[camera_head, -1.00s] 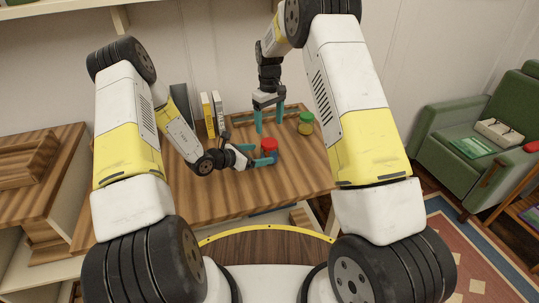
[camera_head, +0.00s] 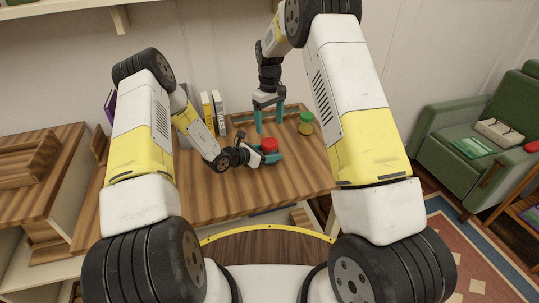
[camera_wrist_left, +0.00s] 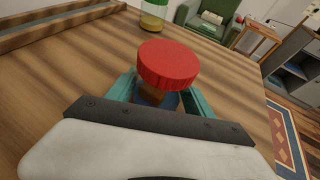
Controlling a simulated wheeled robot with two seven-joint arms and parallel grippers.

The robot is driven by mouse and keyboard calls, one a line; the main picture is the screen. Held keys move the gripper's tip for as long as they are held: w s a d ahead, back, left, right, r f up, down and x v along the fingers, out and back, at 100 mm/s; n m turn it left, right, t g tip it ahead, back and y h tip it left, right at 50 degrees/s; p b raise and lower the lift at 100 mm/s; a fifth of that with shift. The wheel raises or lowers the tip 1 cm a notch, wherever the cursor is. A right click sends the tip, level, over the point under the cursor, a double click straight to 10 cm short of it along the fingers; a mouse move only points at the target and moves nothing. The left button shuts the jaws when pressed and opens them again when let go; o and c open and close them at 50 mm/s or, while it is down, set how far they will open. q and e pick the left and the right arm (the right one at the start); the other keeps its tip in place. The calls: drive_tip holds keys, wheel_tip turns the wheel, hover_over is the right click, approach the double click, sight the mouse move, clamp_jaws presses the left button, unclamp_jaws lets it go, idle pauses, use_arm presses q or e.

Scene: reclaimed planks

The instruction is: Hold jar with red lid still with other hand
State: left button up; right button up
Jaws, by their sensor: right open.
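The jar with the red lid (camera_head: 269,145) stands on the wooden desk; in the left wrist view its red lid (camera_wrist_left: 168,64) is large, above a partly hidden body. My left gripper (camera_head: 271,158) is low at the jar, with its teal fingers on either side of the body in the left wrist view (camera_wrist_left: 162,98). Whether both fingers press on the jar is hidden by the lid and the gripper's own palm. My right gripper (camera_head: 269,118) points down, open and empty, above the desk behind the jar.
A jar with a green lid (camera_head: 306,123) stands to the right, behind the red-lidded jar. Upright books (camera_head: 213,112) stand at the back left, near a low wooden tray (camera_head: 285,112). The desk's front area is clear.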

sight(270, 142)
use_arm(q)
clamp_jaws()
use_arm(e)
drive_tip(key=n, duration=0.9)
drive_tip(key=shift+n, duration=0.4)
drive_tip(key=n, duration=0.3)
drive_tip(key=shift+n, duration=0.3)
drive_tip(key=shift+f, duration=4.05)
